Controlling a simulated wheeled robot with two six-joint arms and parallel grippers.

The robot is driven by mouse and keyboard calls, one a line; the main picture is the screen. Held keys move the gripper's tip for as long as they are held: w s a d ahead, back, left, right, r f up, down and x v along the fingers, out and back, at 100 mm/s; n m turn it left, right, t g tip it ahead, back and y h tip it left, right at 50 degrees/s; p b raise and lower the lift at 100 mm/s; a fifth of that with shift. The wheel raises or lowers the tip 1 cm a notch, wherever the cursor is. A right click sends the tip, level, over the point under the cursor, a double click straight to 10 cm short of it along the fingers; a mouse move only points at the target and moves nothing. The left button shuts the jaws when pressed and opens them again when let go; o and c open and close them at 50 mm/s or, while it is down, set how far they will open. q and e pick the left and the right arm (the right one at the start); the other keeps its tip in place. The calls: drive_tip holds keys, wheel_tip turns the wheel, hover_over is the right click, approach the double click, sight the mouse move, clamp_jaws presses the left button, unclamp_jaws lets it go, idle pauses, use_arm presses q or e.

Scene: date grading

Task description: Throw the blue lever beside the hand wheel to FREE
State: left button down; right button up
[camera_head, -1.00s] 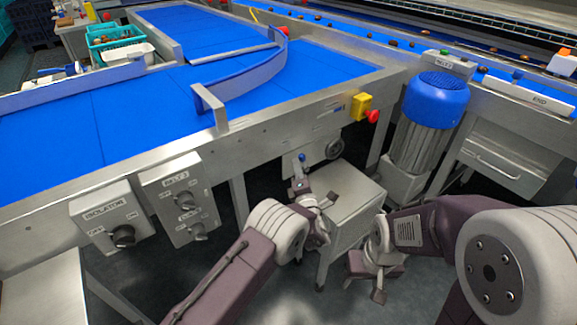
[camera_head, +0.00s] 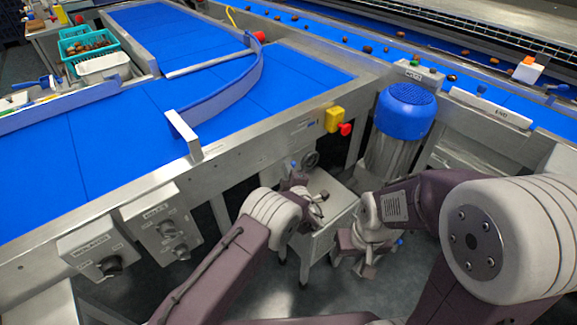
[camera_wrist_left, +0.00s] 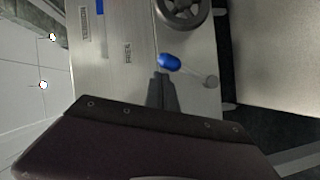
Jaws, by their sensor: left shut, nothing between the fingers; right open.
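The blue lever's knob (camera_wrist_left: 169,61) is close in front of my left gripper in the left wrist view. Its short shaft runs right to a round pivot (camera_wrist_left: 210,82). The knob also shows small in the head view (camera_head: 294,164). The dark hand wheel (camera_wrist_left: 183,12) is just above the lever, and it shows in the head view (camera_head: 311,158). My left gripper (camera_wrist_left: 161,84) is shut and empty, its tips just below the knob; whether they touch it is unclear. My right gripper (camera_head: 367,265) is open and empty, low beside the grey stand.
Small labels (camera_wrist_left: 127,53) are on the metal plate left of the lever. A yellow box with a red button (camera_head: 334,119) and a blue motor (camera_head: 405,110) are to the right of the wheel. A grey stand (camera_head: 335,205) is below. Knob boxes (camera_head: 100,255) hang at the left.

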use_arm(q)
drive_tip(key=shift+w+d, duration=0.15)
drive_tip(key=shift+d, duration=0.05)
use_arm(e)
drive_tip(key=shift+w+d+r, duration=0.1)
drive_tip(key=shift+w+d, duration=0.05)
drive_tip(key=shift+d, duration=0.05)
use_arm(q)
drive_tip(key=shift+d, duration=0.1)
drive_tip(key=shift+r, duration=0.15)
use_arm(e)
drive_tip(key=shift+r, duration=0.1)
